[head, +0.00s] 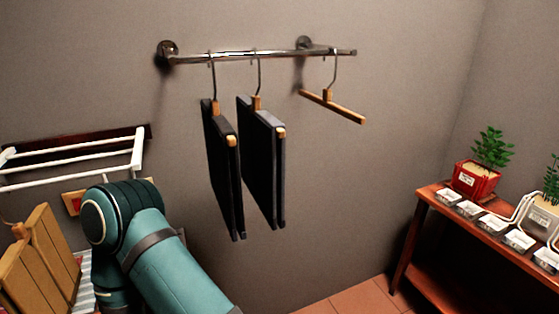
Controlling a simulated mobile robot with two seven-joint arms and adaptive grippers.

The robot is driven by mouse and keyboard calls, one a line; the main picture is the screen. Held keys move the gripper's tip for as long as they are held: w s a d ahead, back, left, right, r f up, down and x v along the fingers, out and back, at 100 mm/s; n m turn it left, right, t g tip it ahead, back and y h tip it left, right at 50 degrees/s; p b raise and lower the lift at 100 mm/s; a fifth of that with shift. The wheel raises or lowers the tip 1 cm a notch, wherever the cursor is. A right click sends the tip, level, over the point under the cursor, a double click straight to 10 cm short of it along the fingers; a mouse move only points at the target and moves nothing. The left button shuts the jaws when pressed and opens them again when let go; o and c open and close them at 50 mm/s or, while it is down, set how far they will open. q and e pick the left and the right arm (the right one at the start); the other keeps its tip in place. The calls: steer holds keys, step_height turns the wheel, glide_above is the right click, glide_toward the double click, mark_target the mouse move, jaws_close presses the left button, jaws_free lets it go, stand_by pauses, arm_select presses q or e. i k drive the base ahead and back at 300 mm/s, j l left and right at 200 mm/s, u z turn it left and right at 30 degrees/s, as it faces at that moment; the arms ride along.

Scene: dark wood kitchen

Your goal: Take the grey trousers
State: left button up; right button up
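Two folded dark grey trousers hang side by side on wooden hangers from a metal wall rail (240,57). The left pair (218,170) hangs nearest the rail's wall mount on the left, and the right pair (262,165) hangs just beside it. Both look nearly black, and I cannot tell which is the greyer one. An empty wooden hanger (335,106) hangs further right on the rail. A teal link of my arm rises at the lower left. Neither gripper is in view, and nothing of mine touches the trousers.
A white rack (75,155) is on the wall at the left. Below it, a tan folded garment (40,262) with a hanger stands at the lower left. A wooden shelf (425,270) at the right bears potted plants (476,180) and small white boxes. The wall right of the empty hanger is bare.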

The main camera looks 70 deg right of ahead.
mark_target(262, 136)
steer(key=z, duration=1.25)
steer(key=j+z, duration=0.1)
steer(key=z, duration=0.9)
steer(key=i+j, duration=0.05)
